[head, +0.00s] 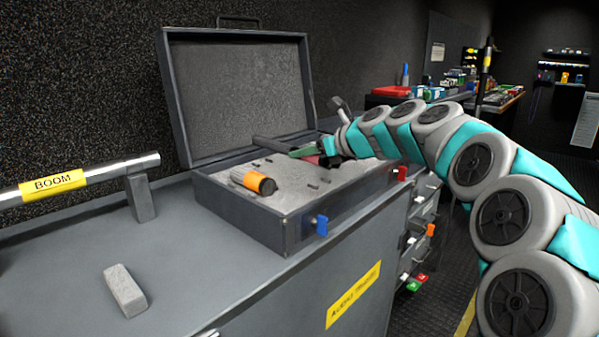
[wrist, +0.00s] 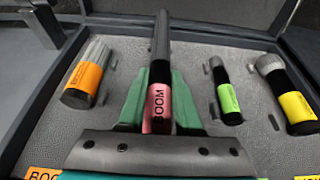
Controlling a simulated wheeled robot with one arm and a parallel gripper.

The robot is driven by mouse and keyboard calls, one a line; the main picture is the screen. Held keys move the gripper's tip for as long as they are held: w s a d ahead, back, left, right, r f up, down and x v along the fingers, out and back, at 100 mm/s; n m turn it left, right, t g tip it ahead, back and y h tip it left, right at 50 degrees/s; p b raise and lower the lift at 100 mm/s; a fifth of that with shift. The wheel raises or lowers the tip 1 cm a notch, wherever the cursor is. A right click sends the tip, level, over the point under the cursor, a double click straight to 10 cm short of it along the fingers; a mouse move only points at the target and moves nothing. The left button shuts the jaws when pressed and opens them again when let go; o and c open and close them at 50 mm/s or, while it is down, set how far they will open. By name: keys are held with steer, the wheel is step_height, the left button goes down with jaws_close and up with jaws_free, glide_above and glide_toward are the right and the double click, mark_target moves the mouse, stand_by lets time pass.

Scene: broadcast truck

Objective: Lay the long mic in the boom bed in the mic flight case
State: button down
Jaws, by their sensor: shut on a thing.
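The long mic (wrist: 160,35) is a dark tube with a pink BOOM label. It also shows in the head view (head: 275,146) over the back part of the mic flight case (head: 240,215). My gripper (wrist: 159,88) is shut on the mic at its pink label, with a green finger on each side; it also shows in the head view (head: 308,153). The case is open, with grey foam inside. The mic's far end overlaps the case's back rim in the wrist view. I cannot tell whether it touches the foam. The boom bed is not clearly visible.
An orange-labelled mic (wrist: 84,75) lies left of the held mic. A green-labelled mic (wrist: 226,92) and a yellow-labelled mic (wrist: 288,93) lie to its right. The raised lid (head: 240,100) stands behind. A BOOM-labelled pole (head: 110,170) and grey block (head: 125,290) are left of the case.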

mark_target(305, 180)
steer(key=shift+f, duration=2.35)
steer(key=shift+f, duration=0.15)
steer(key=c, duration=0.6)
jaws_free()
steer(key=shift+d, duration=0.15)
steer(key=v, duration=1.2)
